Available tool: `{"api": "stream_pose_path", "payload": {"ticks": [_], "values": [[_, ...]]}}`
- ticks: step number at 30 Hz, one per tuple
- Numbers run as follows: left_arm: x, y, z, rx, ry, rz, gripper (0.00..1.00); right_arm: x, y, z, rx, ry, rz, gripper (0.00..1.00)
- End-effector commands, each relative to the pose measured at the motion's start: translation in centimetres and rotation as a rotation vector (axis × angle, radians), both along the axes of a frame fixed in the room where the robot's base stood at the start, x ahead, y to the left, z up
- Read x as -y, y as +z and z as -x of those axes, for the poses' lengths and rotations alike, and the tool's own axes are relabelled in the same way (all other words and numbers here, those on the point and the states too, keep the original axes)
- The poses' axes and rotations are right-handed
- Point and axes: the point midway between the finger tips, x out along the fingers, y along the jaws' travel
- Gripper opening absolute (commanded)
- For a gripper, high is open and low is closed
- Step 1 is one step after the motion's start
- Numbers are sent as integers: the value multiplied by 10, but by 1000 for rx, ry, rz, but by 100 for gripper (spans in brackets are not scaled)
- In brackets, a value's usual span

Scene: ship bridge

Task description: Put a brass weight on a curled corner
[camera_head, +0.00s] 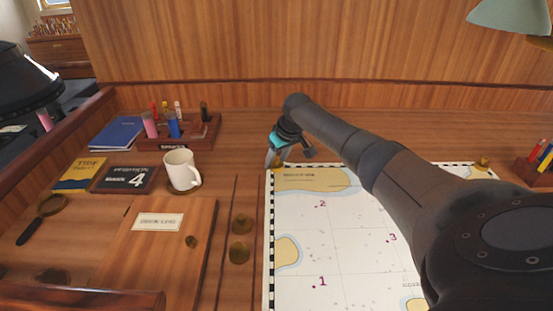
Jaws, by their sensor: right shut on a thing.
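The white chart (345,240) lies on the wooden table with printed numbers and a black-and-white border. My right gripper (275,160) is at the chart's far left corner, shut on a small brass weight (279,163). I cannot tell whether that weight touches the chart, and the gripper partly hides the corner. Another brass weight (482,163) sits at the far right corner. Two more brass weights, a farther one (241,223) and a nearer one (239,250), stand on the table left of the chart. My right arm covers the chart's right part. My left gripper is out of view.
A white mug (182,168) stands on a coaster left of the gripper. Behind it is a pen rack (190,133). Books, a magnifier (43,216) and a wooden lid (160,245) lie to the left. A second rack (535,172) stands at the right edge.

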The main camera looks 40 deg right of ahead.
Motion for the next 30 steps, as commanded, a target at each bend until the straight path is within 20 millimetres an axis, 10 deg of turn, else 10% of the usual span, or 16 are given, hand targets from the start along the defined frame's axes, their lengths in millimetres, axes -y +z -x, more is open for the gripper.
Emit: {"api": "stream_pose_path", "payload": {"ticks": [25, 26, 30], "values": [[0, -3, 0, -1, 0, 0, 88, 0, -6, 0, 2, 0, 0, 0], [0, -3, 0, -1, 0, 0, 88, 0, -6, 0, 2, 0, 0, 55], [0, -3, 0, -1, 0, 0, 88, 0, -6, 0, 2, 0, 0, 71]]}}
